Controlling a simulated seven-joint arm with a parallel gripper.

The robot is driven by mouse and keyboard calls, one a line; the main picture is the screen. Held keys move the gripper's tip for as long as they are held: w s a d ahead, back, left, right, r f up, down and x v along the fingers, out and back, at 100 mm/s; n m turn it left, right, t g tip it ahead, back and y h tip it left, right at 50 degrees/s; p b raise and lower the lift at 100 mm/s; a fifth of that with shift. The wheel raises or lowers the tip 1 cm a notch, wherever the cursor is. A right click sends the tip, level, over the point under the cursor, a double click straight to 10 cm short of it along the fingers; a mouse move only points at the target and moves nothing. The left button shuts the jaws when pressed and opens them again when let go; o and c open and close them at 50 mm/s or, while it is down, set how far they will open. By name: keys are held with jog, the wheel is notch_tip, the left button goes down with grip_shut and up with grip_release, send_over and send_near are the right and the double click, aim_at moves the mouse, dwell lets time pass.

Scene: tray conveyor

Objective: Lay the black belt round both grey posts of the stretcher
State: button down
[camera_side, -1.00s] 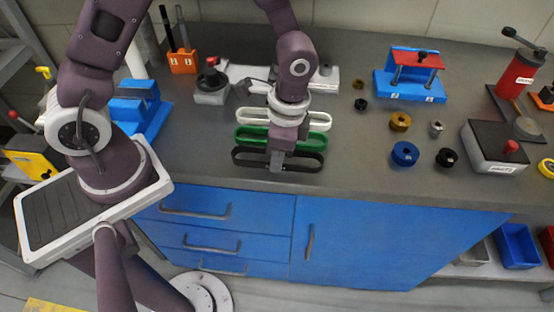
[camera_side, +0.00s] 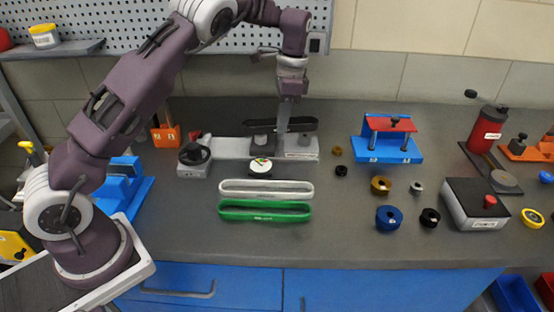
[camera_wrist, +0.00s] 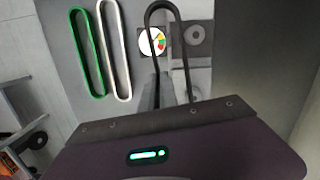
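The black belt (camera_side: 308,124) is a long loop held in the air at the stretcher (camera_side: 230,150), its length running left to right in the side view. My gripper (camera_side: 282,146) points down and is shut on the belt near its middle. In the wrist view the belt (camera_wrist: 166,6) extends away from my gripper (camera_wrist: 170,95), beside a round dark-topped part (camera_wrist: 195,33) of the stretcher. The side view shows a grey post (camera_side: 262,140) below the belt's left half. The other post is near the right end, partly obscured; the belt's exact height over them cannot be told.
A dial (camera_side: 260,166) sits at the stretcher's front. The white belt (camera_side: 265,187) and green belt (camera_side: 264,211) lie in front. A black-handled knob (camera_side: 194,154) is at the left end. A blue-and-red fixture (camera_side: 388,145) stands at right, with several small rings nearer the front.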

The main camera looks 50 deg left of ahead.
jog(key=shift+m, duration=0.9)
jog(key=w+a, duration=0.1)
jog(key=w+a+r, duration=0.1)
jog(key=w+a, duration=0.1)
jog(key=shift+w+a, duration=0.1)
jog(key=shift+w, duration=0.15)
jog(key=shift+f, duration=2.85)
jog(key=shift+f, duration=1.45)
jog(key=c, duration=1.6)
grip_release()
jog(key=shift+o, duration=0.2)
